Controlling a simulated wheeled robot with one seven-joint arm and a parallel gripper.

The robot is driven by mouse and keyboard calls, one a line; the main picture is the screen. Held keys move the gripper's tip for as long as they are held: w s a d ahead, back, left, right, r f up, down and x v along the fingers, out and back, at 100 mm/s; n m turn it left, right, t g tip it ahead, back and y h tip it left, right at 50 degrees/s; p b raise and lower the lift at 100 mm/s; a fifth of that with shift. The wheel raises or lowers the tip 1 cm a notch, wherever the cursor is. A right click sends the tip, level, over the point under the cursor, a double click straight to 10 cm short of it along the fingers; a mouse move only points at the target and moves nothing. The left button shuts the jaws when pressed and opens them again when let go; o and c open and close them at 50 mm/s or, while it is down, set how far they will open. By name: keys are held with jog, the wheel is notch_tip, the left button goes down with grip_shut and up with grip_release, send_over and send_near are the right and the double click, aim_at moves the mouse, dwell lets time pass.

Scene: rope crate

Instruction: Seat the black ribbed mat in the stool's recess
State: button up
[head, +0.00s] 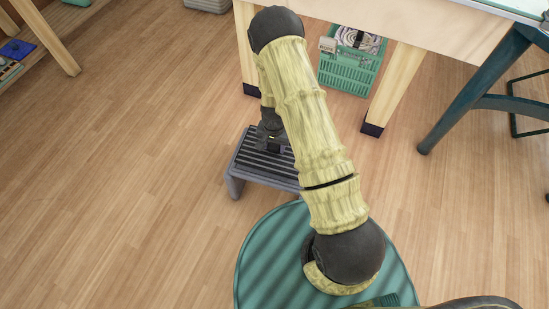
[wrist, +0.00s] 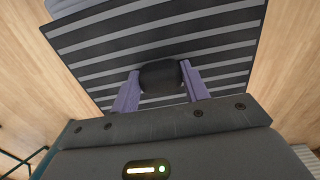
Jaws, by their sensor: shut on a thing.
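The grey stool (head: 235,188) stands on the wood floor, partly behind my arm in the head view. The black ribbed mat (head: 260,167) is over its top, with light stripes between dark ribs. In the wrist view the mat (wrist: 190,45) fills the upper middle, and a grey-lavender bit of the stool (wrist: 65,5) shows past its upper left edge. My gripper (head: 272,146) is above the mat. In the wrist view its purple fingers (wrist: 160,78) are shut on a dark raised grip on the mat. I cannot tell whether the mat lies in the recess or just above it.
A green crate (head: 350,75) with things in it stands under the pale wooden table (head: 400,40) behind the stool. A dark teal stool or chair leg (head: 470,100) is at right. The floor (head: 120,160) to the left is clear.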

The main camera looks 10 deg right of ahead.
jog(key=shift+f, duration=0.1)
dwell(0.5)
jog(key=shift+f+b, duration=0.8)
jog(key=shift+f, duration=0.75)
jog(key=shift+f+b, duration=0.3)
jog(key=shift+f, duration=0.4)
dwell(0.7)
jog(key=o, duration=1.3)
notch_tip(320, 180, up, 18)
jog(key=p, duration=0.6)
jog(key=shift+f+p, duration=0.25)
jog(key=shift+p, duration=0.05)
